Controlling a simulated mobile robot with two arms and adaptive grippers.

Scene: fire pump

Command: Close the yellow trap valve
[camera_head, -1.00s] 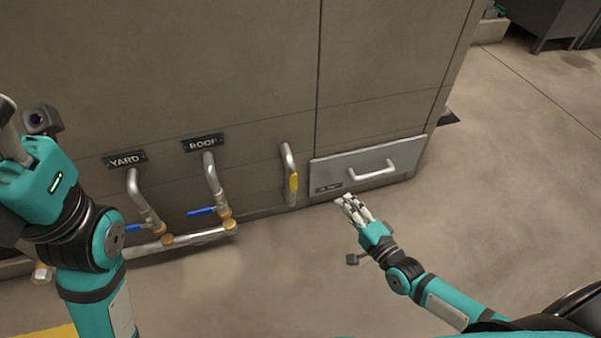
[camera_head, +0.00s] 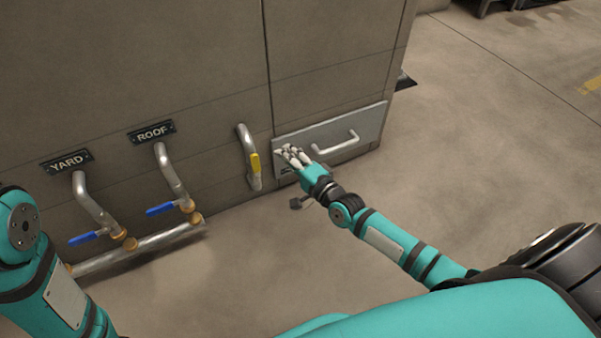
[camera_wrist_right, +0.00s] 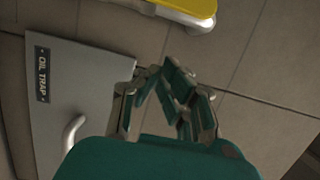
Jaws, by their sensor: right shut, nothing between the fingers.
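The yellow trap valve handle (camera_head: 255,164) sits on a curved grey pipe (camera_head: 246,142) by the cabinet's lower wall, left of the drawer panel. It points roughly up and down along the pipe. In the right wrist view the yellow handle (camera_wrist_right: 190,6) shows at the top edge, cut off by the frame. My right gripper (camera_head: 287,153) is shut and empty, just right of the handle and apart from it, in front of the panel. It also shows in the right wrist view (camera_wrist_right: 165,68). My left arm is at the left edge; its gripper is out of view.
The oil trap panel (camera_head: 362,130) has a grey pull handle (camera_head: 336,146); its label (camera_wrist_right: 42,75) reads OIL TRAP. Two pipes with blue valve levers (camera_head: 161,209) (camera_head: 84,239), under ROOF and YARD signs, stand left.

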